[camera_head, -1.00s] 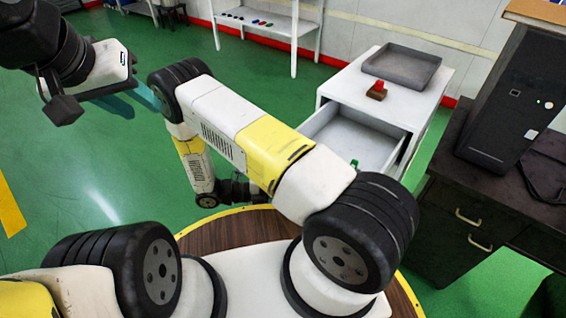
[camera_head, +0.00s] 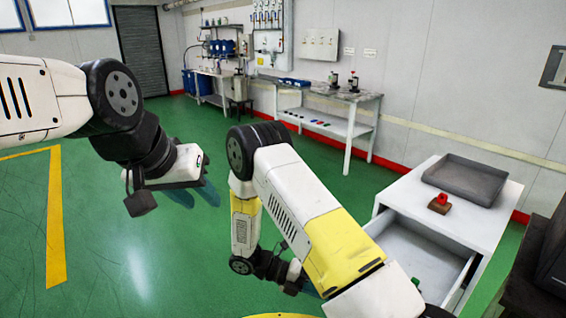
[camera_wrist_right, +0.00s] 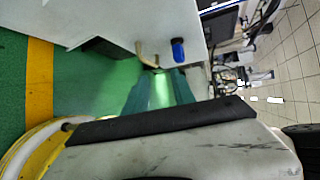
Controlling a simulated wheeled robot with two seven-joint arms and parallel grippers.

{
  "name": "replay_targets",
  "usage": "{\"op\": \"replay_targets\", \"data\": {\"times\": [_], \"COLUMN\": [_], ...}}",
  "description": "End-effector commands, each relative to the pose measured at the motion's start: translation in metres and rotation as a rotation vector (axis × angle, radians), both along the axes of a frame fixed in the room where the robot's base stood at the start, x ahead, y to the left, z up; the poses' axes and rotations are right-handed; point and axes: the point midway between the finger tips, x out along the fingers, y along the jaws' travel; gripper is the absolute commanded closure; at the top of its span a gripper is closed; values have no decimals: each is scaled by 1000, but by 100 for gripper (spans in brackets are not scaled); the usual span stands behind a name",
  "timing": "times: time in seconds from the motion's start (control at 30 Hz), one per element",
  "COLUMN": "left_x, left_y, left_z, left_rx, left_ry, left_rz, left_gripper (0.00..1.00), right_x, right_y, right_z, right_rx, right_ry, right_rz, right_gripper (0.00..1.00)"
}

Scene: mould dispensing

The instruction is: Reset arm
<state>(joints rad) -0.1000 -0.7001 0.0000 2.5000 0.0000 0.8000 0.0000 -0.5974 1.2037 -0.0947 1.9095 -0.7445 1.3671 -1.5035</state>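My left gripper (camera_head: 196,193) is in the left of the head view, above the green floor, with its two teal fingers apart and nothing between them. My right arm (camera_head: 300,220) reaches across the middle of the head view, and its gripper is mostly hidden low behind the arm. In the right wrist view my right gripper (camera_wrist_right: 160,88) shows two teal fingers with a gap between them and nothing held. Green floor shows through the gap.
A white cabinet (camera_head: 487,222) with an open drawer (camera_head: 428,262) stands at right. It bears a grey tray (camera_head: 465,180) and a red-topped block (camera_head: 440,203). A workbench (camera_head: 330,120) stands along the wall. A blue item (camera_wrist_right: 178,50) shows in the wrist view. Floor at left is clear.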

Motion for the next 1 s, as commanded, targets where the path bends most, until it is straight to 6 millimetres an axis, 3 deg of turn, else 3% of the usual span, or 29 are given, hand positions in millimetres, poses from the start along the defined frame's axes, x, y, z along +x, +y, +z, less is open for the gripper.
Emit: {"op": "replay_targets", "data": {"times": [0.1, 0.47, 1.0], "left_x": [0, 0, 0], "left_y": [0, 0, 0], "left_z": [0, 0, 0], "left_rx": [0, 0, 0], "left_ry": [0, 0, 0], "left_rz": [0, 0, 0], "left_gripper": [64, 64, 64], "right_x": [6, 4, -29], "right_y": [3, 6, -3], "right_z": [39, 141, 283], "right_rx": [94, 301, 508], "right_ry": [-212, -793, -1468], "right_rz": [-174, -750, -1785], "right_gripper": [69, 69, 69]}}
